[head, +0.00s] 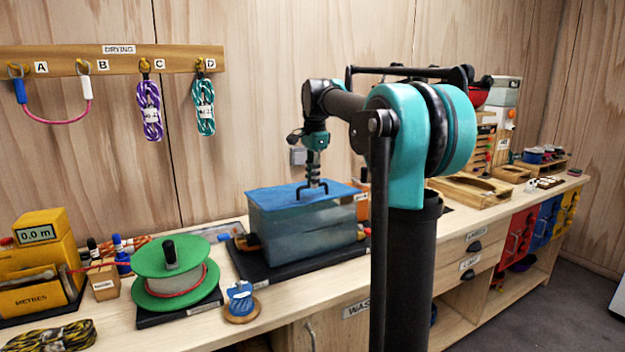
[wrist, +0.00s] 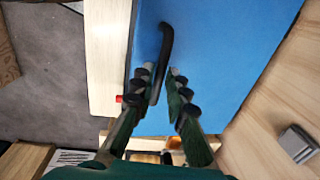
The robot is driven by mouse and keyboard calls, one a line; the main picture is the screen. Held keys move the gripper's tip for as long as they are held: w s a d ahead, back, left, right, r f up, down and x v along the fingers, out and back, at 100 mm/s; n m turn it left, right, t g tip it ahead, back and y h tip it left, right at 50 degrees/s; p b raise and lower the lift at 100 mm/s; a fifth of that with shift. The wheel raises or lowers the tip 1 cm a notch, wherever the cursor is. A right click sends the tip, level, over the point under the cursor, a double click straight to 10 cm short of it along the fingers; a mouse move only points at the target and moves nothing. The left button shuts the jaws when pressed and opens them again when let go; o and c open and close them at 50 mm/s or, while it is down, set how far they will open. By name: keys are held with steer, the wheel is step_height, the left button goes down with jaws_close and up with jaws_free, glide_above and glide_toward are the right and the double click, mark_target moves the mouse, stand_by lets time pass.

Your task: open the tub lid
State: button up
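The clear grey tub (head: 305,228) stands on a dark tray on the bench. Its flat blue lid (head: 272,197) lies closed on top, and the lid also fills much of the wrist view (wrist: 225,50). A black bar handle (head: 300,191) rises from the lid; in the wrist view the handle (wrist: 166,42) runs down toward my fingers. My gripper (head: 313,183) points down over the handle. In the wrist view my two fingertips (wrist: 162,71) are apart, with the handle's lower end between them, closer to the left finger. I cannot tell whether either finger touches it.
A green cable reel (head: 172,260) and a small blue spool (head: 240,299) stand left of the tub on the bench. A yellow meter box (head: 40,262) is at the far left. A wooden rail (head: 100,58) with hanging ropes is on the wall behind.

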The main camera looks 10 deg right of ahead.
jaws_close()
steer(key=shift+r, duration=0.1)
